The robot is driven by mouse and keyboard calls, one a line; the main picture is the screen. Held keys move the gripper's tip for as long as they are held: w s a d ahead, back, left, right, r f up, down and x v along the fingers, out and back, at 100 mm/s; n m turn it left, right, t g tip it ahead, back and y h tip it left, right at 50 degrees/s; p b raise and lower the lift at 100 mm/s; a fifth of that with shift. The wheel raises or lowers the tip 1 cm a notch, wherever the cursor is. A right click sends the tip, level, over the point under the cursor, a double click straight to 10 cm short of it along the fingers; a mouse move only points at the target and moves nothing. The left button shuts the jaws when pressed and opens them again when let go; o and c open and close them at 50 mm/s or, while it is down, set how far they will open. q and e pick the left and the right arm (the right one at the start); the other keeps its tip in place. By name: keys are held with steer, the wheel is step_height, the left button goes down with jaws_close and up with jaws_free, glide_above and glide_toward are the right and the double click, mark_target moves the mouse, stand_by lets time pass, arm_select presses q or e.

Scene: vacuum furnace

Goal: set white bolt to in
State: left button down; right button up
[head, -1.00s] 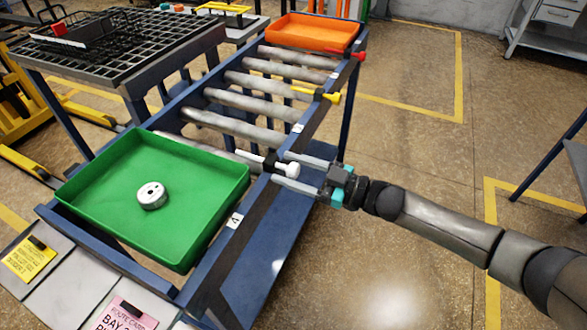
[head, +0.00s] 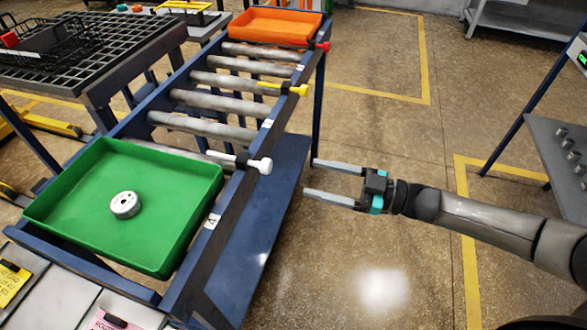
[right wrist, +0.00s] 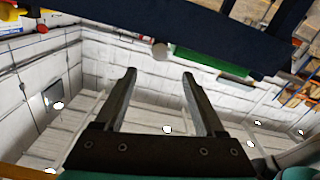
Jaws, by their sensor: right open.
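The white bolt (head: 264,166) has a round white head on the outer side of the blue roller frame (head: 222,207). Its pale shaft runs through a black holder on the rail, towards the far edge of the green tray (head: 75,225). My right gripper (head: 309,177) is open and empty to the right of the bolt head, apart from it, with its fingers pointing at the frame. My left gripper is not in view.
A yellow bolt (head: 299,90) and a red bolt (head: 324,46) sit farther along the same rail. A white round part (head: 125,205) lies in the green tray. An orange tray (head: 270,27) stands at the far end.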

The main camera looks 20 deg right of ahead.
steer(key=shift+v, duration=1.45)
steer(key=d+f+m+t+h, duration=0.1)
steer(key=d+f+m+h, duration=0.15)
steer(key=f, duration=0.45)
steer(key=d+f+m+t+h, duration=0.1)
steer(key=f+m+h, duration=0.1)
steer(key=f+h, duration=0.3)
steer(key=d+f+m+h, duration=0.2)
steer(key=f, duration=0.6)
steer(key=s+d+f+m+g+h, duration=0.15)
steer(key=s+f+h, duration=0.25)
steer(key=s+f, duration=0.45)
steer(key=s+a+f+m+g, duration=0.1)
steer(key=s+a+f+g, duration=0.1)
steer(key=s+f, duration=0.3)
steer(key=s+a+f+m+g+h, duration=0.1)
steer(key=s+a+f+g, duration=0.2)
steer(key=s, duration=0.9)
steer(key=s+a+f+m+g, duration=0.1)
steer(key=s+a+f+g, duration=0.2)
steer(key=s+f, duration=0.4)
steer(key=s+g, duration=0.1)
steer(key=s, duration=0.1)
steer(key=shift+s+a, duration=0.25)
steer(key=shift+s, duration=0.1)
steer(key=shift+w+g+h, duration=0.1)
steer(key=shift+g+h, duration=0.15)
